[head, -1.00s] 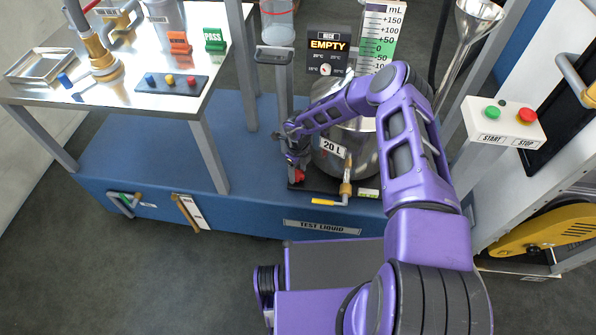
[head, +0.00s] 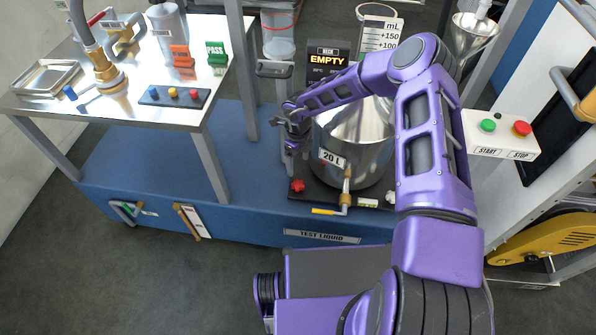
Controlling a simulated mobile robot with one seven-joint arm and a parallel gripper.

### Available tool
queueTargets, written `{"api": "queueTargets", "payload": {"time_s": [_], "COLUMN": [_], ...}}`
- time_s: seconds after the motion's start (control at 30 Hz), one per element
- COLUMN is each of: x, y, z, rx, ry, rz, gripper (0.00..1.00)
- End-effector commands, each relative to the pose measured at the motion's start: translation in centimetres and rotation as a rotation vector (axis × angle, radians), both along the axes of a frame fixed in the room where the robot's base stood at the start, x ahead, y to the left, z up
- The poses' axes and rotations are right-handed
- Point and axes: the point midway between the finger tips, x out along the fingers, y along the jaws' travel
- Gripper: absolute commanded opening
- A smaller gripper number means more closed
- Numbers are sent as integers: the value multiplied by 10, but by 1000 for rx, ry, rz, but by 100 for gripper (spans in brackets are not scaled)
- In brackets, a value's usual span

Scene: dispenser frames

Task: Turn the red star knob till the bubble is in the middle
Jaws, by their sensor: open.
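The red star knob (head: 297,186) sits at the front left corner of the dark base plate (head: 328,203) under the steel 20 L vessel (head: 357,150). My gripper (head: 291,167) points down just above the knob, left of the vessel, and looks clear of it. It is open and its jaws show nothing between them. A small pale strip (head: 368,202) lies on the front right of the plate. It may be the level, but no bubble can be made out in it.
A brass tap with a yellow lever (head: 324,211) sticks out at the vessel's front. A grey post with a handle (head: 275,70) stands behind my gripper. A steel bench (head: 120,105) is at the left, the START/STOP box (head: 500,135) at the right.

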Motion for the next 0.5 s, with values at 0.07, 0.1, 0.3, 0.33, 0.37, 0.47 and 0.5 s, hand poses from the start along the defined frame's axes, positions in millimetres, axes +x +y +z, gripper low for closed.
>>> {"api": "queueTargets", "payload": {"time_s": [0.07,0.1,0.3,0.33,0.37,0.47,0.5], "x": [1,0,0,0,0,0,0], "y": [0,0,0,0,0,0,0], "z": [21,28,55,57,58,61,61], "rx": [1,0,1,0,0,0,0], "ry": [-2,-1,-1,0,0,1,1], "rz": [0,0,-1,-1,0,0,0], "gripper": [88,88,88,88,88,88,88]}}
